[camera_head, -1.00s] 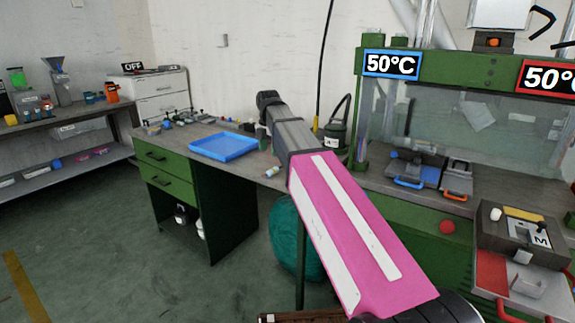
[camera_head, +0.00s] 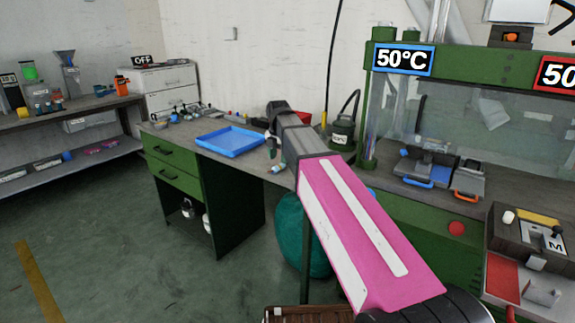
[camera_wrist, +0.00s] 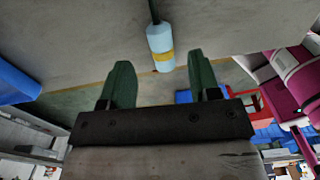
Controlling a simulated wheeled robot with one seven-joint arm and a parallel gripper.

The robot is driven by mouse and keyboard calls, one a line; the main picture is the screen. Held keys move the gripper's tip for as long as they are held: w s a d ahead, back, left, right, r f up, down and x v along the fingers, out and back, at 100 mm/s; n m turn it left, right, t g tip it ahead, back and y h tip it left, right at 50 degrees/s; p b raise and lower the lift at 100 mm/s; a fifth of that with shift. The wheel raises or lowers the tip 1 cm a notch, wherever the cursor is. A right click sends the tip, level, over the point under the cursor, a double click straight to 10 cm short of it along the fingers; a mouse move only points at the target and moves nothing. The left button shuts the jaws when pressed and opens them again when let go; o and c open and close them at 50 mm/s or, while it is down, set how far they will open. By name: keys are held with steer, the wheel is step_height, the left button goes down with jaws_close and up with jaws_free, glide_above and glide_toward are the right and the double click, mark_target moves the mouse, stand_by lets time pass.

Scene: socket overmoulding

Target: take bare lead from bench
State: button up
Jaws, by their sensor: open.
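The bare lead (camera_wrist: 160,45) is a pale blue cylinder with a yellow band and a dark cable at its upper end in the wrist view. It lies on the grey bench top (camera_wrist: 90,30), near the bench edge. In the head view, the lead (camera_head: 279,168) shows small on the bench, right of the blue tray. My gripper (camera_wrist: 161,75) is open and empty, with its two green fingers apart. The lead is just ahead of the gap between the fingertips. In the head view, my gripper (camera_head: 272,145) is above the bench beside the lead, partly hidden by my arm.
The blue tray (camera_head: 230,147) sits left of my gripper. Small parts lie behind it along the bench. A dark green canister (camera_head: 342,135) stands to the right. The green press with 50°C signs (camera_head: 403,59) is farther right. Open floor lies in front on the left.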

mark_target(280, 165)
steer(key=shift+d+f, duration=0.15)
steer(key=shift+f, duration=1.8)
steer(key=c, duration=1)
steer(key=shift+r, duration=0.15)
steer(key=shift+c, duration=0.2)
